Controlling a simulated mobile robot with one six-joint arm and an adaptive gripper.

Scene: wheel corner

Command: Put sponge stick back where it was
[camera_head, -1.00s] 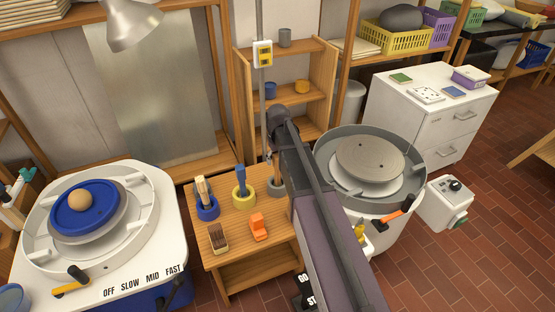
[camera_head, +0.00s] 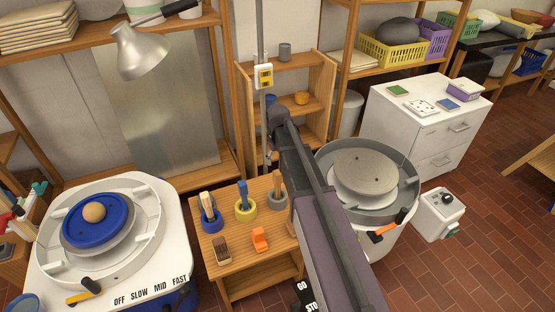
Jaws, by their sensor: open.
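A small wooden table (camera_head: 215,254) stands in the middle. On it are a blue holder (camera_head: 211,224) with light wooden tools, a yellow holder (camera_head: 245,213) with a blue-handled tool, and a grey holder (camera_head: 277,205) with a grey stick (camera_head: 278,182) upright in it. I cannot tell for sure which tool is the sponge stick; no sponge end shows clearly. My arm reaches from the bottom right over the table's right side.
A pottery wheel with a blue bat (camera_head: 97,220) and ball stands left, a grey-basin wheel (camera_head: 365,172) right. Wooden shelves (camera_head: 318,95) stand behind.

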